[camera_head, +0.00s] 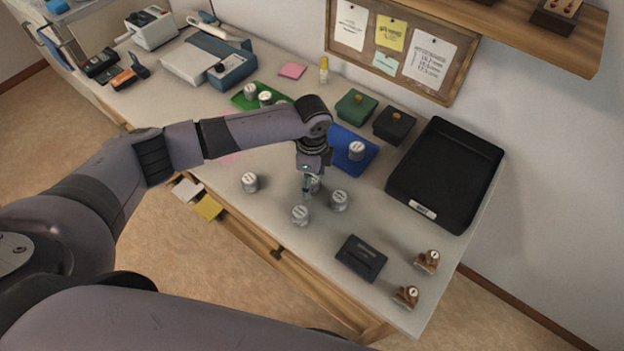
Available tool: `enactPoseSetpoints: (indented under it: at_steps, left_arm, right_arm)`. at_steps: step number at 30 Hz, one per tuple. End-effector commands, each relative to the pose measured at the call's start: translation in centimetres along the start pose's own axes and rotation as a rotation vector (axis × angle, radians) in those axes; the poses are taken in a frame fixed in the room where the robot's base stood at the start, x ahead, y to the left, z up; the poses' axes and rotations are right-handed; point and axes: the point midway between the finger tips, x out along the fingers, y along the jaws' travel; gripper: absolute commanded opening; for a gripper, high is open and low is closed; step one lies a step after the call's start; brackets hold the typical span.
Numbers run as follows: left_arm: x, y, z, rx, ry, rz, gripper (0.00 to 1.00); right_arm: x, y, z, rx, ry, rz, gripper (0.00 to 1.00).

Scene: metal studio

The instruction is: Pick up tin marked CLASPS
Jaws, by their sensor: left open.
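Several small silver tins with pale, marked lids stand on the light worktop; the lettering is too small to read, so I cannot tell which is CLASPS. One tin (249,182) stands apart at the left, one (300,215) near the front, and one (339,201) to its right. Another tin (315,184) is partly hidden behind my left gripper (307,190), which points down among these tins, open. A tin (356,151) sits on a blue mat (338,140), and more tins (265,98) are on a green mat (240,101). My right gripper is not in view.
A black tray (450,172) lies at the right, with green (356,106) and black (395,125) boxes beside it. A dark flat case (361,258) and two brown stands (427,261) are near the front right. A pinboard (400,42) and shelf (500,22) bound the back.

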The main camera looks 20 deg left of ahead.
Motion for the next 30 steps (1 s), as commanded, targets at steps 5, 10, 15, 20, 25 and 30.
enactPoseSetpoints:
  at_steps: [5,10,15,20,25,30]
  left_arm:
    - [0.30,-0.04,0.00,0.001,0.000,-0.001,0.59]
    - [0.28,-0.03,-0.01,0.001,0.000,-0.001,0.53]
    - [0.26,-0.03,-0.01,0.000,0.000,-0.001,0.42]
    - [0.25,-0.03,-0.01,0.000,0.000,-0.001,0.31]
    - [0.24,-0.04,-0.01,0.000,0.001,-0.001,0.20]
    - [0.23,-0.04,0.00,0.000,0.000,-0.001,0.09]
  right_arm:
    - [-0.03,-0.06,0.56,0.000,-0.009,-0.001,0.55]
    - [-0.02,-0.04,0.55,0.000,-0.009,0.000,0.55]
    - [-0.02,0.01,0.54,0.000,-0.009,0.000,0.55]
    - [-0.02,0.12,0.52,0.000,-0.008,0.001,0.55]
    - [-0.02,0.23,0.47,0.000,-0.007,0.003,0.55]
    - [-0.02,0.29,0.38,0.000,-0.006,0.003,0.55]
